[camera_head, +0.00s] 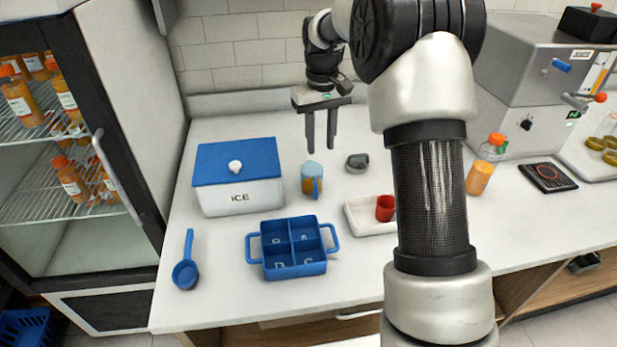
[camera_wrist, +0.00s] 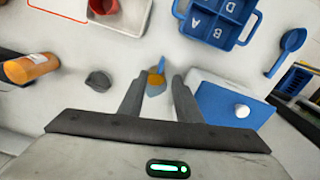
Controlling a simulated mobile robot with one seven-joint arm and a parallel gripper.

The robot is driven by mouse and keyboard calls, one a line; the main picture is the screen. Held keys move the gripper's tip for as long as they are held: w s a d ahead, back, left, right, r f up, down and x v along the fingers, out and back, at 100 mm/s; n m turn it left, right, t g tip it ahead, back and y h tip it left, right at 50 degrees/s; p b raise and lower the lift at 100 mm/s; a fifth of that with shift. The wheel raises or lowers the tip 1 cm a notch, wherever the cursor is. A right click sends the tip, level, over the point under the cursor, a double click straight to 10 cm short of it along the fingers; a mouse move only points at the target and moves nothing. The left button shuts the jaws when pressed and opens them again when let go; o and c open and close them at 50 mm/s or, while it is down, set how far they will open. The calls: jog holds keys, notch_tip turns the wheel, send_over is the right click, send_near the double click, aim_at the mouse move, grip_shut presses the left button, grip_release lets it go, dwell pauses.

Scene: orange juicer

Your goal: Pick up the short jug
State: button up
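A short jug (camera_head: 312,180), light blue with a blue handle and orange contents, stands upright on the white counter, right of the ice box. My gripper (camera_head: 321,148) is open and empty, pointing down above and behind the jug. In the wrist view, the jug (camera_wrist: 156,83) appears between the two fingertips (camera_wrist: 157,79), its handle pointing toward the top of the picture. I see no contact between fingers and jug.
The white ice box (camera_head: 240,197) with blue lid stands close left of the jug. A grey object (camera_head: 357,162) lies to its right. A blue divided tray (camera_head: 294,270), a blue ladle (camera_head: 185,273) and a red cup (camera_head: 385,208) on a white tray (camera_head: 360,222) are nearer.

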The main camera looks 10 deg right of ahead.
aim_at(316, 187)
jog(key=f, duration=0.5)
jog(key=f+b, duration=0.1)
jog(key=f, duration=0.5)
jog(key=f+b, duration=0.1)
jog(key=f, duration=0.5)
jog(key=shift+w+a+f, duration=0.2)
jog(key=shift+a+f, duration=0.05)
jog(key=shift+a, duration=0.15)
grip_shut()
jog(key=shift+r, duration=0.1)
